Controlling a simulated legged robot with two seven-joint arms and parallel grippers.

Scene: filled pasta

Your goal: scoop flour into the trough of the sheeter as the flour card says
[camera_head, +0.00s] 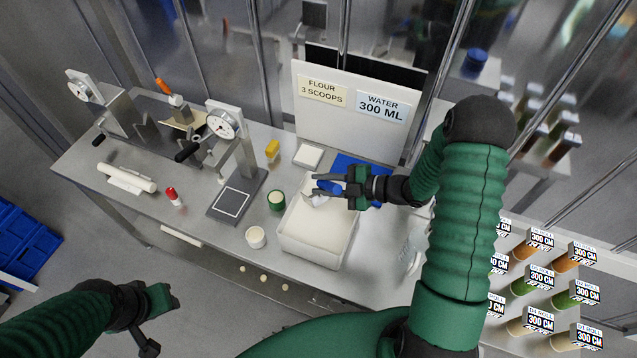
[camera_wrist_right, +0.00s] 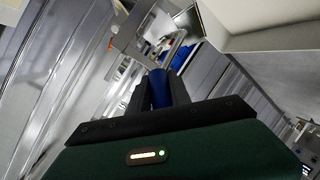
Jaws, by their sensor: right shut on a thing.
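My right gripper (camera_head: 340,186) is shut on the blue handle of a scoop (camera_head: 328,187), above the white flour bin (camera_head: 322,256). The pale scoop head hangs over the bin's far part; whether it holds flour I cannot tell. The blue handle (camera_wrist_right: 160,88) also shows between the dark fingers in the right wrist view. The flour card (camera_head: 322,92) on the white board reads "FLOUR 3 SCOOPS". The metal sheeter with dials (camera_head: 222,127) stands at the left of the table; its trough is not clear to make out. My left gripper (camera_head: 160,318) is open and empty, off the table's front.
A water card (camera_head: 382,105) reads "WATER 300 ML". Labelled jars fill the right.

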